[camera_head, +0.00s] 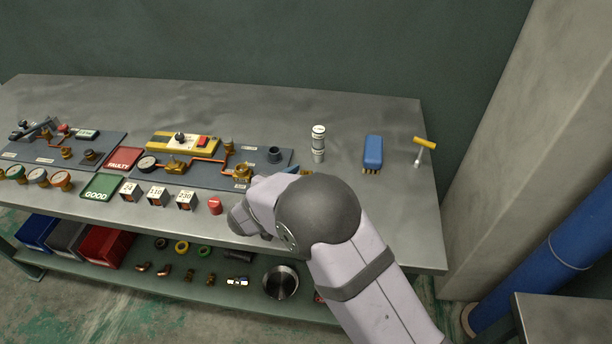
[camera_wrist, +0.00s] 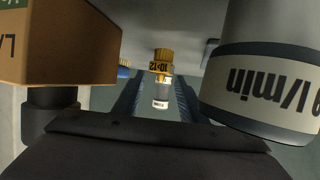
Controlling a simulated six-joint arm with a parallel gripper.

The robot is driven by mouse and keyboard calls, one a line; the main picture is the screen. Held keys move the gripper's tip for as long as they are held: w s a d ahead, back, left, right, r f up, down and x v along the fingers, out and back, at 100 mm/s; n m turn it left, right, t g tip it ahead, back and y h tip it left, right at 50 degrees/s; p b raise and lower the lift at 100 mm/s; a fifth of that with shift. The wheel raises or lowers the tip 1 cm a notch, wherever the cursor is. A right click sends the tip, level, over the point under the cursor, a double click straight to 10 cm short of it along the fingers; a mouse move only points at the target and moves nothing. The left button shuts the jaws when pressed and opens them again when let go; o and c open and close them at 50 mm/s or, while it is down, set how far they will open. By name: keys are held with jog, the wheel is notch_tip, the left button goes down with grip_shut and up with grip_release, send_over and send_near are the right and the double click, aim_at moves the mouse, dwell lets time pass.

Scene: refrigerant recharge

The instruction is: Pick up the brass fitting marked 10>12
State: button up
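The brass fitting marked 10>12 (camera_wrist: 160,66) shows in the wrist view just above the middle, with its dark marking on a yellow-gold body. A pale, shiny part (camera_wrist: 160,97) shows directly below it in the picture. My gripper (camera_wrist: 157,84) is open, with one dark finger to the left of the fitting and one to the right. Gaps show on both sides, and neither finger appears to press on it.
In the wrist view an orange-brown block (camera_wrist: 60,42) is close on the left and a pale cylinder marked l/min (camera_wrist: 265,75) close on the right.

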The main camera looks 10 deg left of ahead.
aim_at(306, 171)
jog(key=shift+x, duration=1.3)
jog(key=c, duration=1)
jog(key=shift+o, duration=0.2)
notch_tip(306, 171, up, 10)
jog(key=shift+r, duration=0.1)
